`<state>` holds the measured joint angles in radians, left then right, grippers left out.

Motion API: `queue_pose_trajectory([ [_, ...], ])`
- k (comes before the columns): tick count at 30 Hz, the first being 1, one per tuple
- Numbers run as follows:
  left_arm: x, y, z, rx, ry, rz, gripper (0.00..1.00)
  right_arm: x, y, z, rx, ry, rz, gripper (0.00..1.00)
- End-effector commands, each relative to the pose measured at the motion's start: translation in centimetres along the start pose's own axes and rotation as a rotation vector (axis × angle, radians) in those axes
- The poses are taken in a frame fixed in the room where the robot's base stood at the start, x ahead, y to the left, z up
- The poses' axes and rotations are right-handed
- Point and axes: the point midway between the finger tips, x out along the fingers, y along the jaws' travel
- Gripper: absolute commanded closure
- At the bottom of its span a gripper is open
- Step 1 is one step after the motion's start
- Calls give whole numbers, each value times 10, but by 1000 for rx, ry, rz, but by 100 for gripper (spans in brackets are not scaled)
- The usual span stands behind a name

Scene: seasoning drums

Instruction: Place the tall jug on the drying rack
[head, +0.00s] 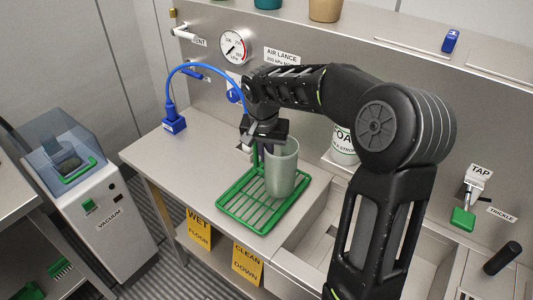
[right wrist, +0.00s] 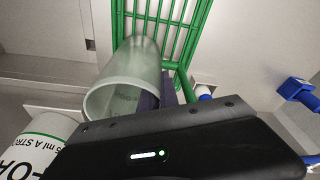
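The tall jug (head: 282,170) is grey-green and translucent. It appears upright on the green drying rack (head: 232,208), over the rack's right part; I cannot tell whether its base touches the bars. My right gripper (head: 263,147) is at the jug's upper left side, close to its rim. In the right wrist view the jug's open mouth (right wrist: 122,98) faces the camera, with a dark finger right beside its wall and the rack (right wrist: 172,28) beyond. The hand's body hides the fingertips, so I cannot see whether they grip the jug. My left gripper is out of view.
A blue-hosed air lance stand (head: 174,125) is at the bench's left. A white labelled drum (head: 343,146) stands behind the jug, partly hidden by my arm. The sink (head: 312,236) lies right of the rack. The bench left of the rack is clear.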

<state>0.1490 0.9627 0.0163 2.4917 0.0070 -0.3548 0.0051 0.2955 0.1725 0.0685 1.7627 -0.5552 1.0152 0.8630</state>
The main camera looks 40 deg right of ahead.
Motion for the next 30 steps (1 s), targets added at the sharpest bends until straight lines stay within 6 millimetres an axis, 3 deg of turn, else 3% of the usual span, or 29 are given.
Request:
queue_pose_trajectory([
  [9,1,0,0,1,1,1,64,1,0,0,0,0,0,73],
  [22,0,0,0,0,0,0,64,-7,0,-1,0,2,-2,73],
  [30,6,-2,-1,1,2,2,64,-53,-1,-1,0,5,-4,73],
])
